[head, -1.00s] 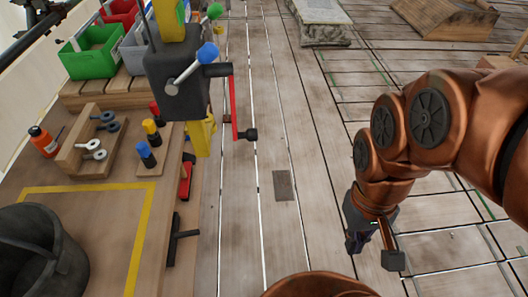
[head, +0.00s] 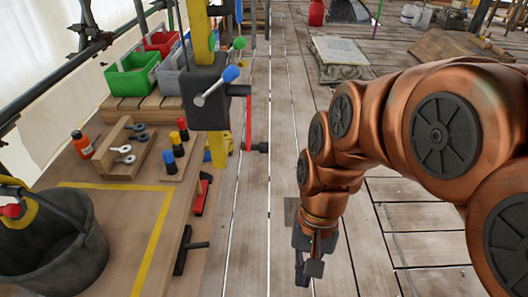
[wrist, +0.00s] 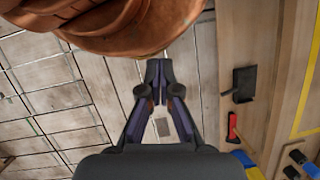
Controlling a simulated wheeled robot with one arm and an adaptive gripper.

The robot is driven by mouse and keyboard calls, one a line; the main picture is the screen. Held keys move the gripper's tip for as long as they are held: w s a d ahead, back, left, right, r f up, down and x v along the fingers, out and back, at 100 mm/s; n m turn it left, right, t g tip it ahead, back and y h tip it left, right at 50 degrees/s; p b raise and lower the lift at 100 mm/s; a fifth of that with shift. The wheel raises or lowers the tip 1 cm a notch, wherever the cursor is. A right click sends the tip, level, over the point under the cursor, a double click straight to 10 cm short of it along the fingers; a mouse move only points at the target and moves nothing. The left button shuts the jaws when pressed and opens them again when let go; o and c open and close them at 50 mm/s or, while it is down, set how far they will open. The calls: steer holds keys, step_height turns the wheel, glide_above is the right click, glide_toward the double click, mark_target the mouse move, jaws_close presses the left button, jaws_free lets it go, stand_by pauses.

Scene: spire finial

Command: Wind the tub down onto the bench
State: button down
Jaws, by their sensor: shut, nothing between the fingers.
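The dark grey tub (head: 65,262) is at the lower left of the head view, partly cut off, with a yellow and red hook piece (head: 14,210) at its rim. I cannot tell whether it hangs above or touches the wooden bench (head: 120,205), which has a yellow outline. The winch (head: 208,98) is a dark box on a yellow post, with a red crank (head: 249,122) ending in a dark knob, and blue-tipped and green-tipped levers. My gripper (head: 307,272) is shut and empty, low and to the right of the crank; its closed fingers show in the wrist view (wrist: 159,75).

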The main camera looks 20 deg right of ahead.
steer(key=w+a+r+m+t+y+p, duration=0.25)
steer(key=w+m+y, duration=0.85)
steer(key=m, duration=1)
steer(key=w+d+m+t+y+p, duration=0.25)
steer(key=w+d+m+t, duration=0.65)
steer(key=w+d+m, duration=0.75)
steer(key=w+a+f+m+h+p, duration=0.1)
steer(key=w+a+f+m+p, duration=0.1)
steer(key=w+a, duration=0.3)
steer(key=a+p, duration=0.1)
steer(key=a, duration=0.3)
steer(key=shift+w+a+f+m+t, duration=0.15)
steer(key=shift+a+m+t, duration=0.05)
steer(key=shift+m+t, duration=0.15)
